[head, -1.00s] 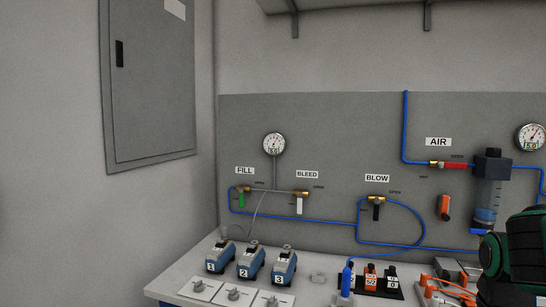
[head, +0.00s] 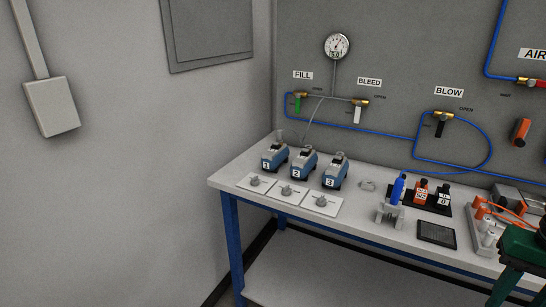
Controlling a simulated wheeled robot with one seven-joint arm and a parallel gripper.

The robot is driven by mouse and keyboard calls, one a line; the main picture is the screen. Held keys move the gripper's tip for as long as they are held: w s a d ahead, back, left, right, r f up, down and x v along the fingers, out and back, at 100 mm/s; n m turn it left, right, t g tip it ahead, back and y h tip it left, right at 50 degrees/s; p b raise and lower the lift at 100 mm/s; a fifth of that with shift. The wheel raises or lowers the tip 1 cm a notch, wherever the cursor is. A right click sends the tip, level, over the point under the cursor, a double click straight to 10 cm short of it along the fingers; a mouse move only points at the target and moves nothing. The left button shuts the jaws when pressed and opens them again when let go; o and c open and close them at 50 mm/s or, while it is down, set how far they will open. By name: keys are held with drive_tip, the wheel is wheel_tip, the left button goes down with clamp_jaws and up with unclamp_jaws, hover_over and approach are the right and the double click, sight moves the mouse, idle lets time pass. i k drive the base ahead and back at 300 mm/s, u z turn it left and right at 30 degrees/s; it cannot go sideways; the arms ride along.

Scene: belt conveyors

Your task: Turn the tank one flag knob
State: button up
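Three small blue tanks stand in a row on the grey bench, labelled 1, 2 and 3. Tank one (head: 274,158) is the leftmost. In front of each tank lies a white plate with a grey knob. The knob in front of tank one (head: 255,181) is the leftmost; it is too small to tell which way its flag points. Tank two (head: 303,163) and tank three (head: 335,171) stand to its right.
The back panel carries FILL (head: 300,97), BLEED (head: 358,108) and BLOW (head: 440,120) valves, blue hoses and a gauge (head: 337,46).

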sight(255, 182)
drive_tip(key=z, duration=0.1)
drive_tip(key=k, duration=0.45)
drive_tip(key=u, duration=0.55)
drive_tip(key=i, duration=1.45)
drive_tip(key=z, duration=0.2)
